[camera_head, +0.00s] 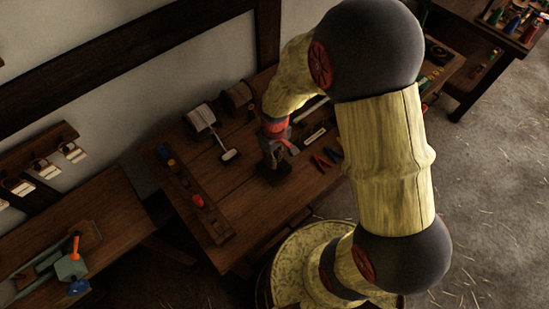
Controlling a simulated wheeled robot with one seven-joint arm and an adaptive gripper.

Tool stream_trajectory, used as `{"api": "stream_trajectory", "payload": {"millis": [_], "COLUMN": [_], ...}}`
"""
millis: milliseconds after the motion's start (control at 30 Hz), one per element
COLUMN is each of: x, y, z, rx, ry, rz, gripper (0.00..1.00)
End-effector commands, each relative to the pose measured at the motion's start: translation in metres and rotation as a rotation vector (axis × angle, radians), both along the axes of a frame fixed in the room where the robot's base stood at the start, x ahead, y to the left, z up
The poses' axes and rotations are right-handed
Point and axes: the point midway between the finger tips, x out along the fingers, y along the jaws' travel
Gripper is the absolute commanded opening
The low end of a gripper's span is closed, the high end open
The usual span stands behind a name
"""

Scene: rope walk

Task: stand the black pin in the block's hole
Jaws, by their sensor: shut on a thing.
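My gripper (278,158) points down over the middle of the wooden table (240,205). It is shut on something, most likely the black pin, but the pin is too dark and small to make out. A small dark block (275,175) sits on the table right under the fingers. I cannot tell whether the held thing touches the block or is in its hole. The hole is hidden.
A long wooden rack (190,190) along the left holds a blue piece (171,162) and a red piece (197,201). Pliers (324,161) lie to the right. The table's front is clear.

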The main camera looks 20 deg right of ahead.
Motion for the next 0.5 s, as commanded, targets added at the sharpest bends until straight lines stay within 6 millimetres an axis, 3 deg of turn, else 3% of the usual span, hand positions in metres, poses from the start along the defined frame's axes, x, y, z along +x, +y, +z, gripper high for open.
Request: {"api": "stream_trajectory", "payload": {"millis": [367, 400, 500], "x": [0.0003, 0.0004, 0.0003], "y": [0.0, 0.0, 0.0], "z": [-0.0032, -0.0032, -0.0032], "rx": [0.0, 0.0, 0.0], "ry": [-0.001, -0.001, -0.001], "rz": [0.0, 0.0, 0.0], "gripper": [0.0, 0.19, 0.24]}}
